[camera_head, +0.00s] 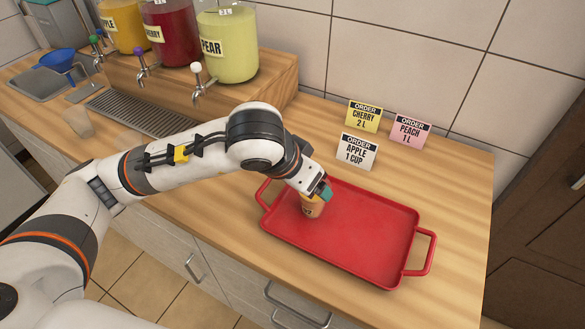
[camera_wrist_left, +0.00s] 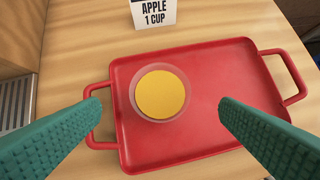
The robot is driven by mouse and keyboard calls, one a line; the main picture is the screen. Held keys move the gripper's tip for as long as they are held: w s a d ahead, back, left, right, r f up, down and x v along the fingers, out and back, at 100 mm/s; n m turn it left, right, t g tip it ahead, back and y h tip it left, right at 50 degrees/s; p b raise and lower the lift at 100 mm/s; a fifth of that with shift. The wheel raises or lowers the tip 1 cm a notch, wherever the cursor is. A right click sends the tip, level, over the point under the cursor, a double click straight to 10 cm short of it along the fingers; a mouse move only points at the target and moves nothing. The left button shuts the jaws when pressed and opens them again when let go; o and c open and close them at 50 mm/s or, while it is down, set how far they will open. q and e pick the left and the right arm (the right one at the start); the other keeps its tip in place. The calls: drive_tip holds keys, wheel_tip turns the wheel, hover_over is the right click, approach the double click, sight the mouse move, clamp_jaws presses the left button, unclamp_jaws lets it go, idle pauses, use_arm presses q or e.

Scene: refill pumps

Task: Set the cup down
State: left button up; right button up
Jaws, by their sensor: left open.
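The cup (camera_head: 311,208) stands upright on the left part of the red tray (camera_head: 365,235). In the left wrist view, the cup (camera_wrist_left: 160,95) shows from above, filled with yellow-orange liquid, on the tray (camera_wrist_left: 200,140). My left gripper (camera_head: 324,190) is right above the cup in the head view. In the left wrist view its two green fingers (camera_wrist_left: 160,125) are spread wide, with the cup between and beyond them, touching neither in the picture. The gripper partly hides the cup's top in the head view. My right gripper is not in view.
Dispensers, including the pear one (camera_head: 228,48), stand on a wooden block at the back left, above a drip grate (camera_head: 140,112). Counter right of the tray is clear.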

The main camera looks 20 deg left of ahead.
use_arm(q)
drive_tip(key=v, duration=0.7)
drive_tip(key=shift+f, duration=0.1)
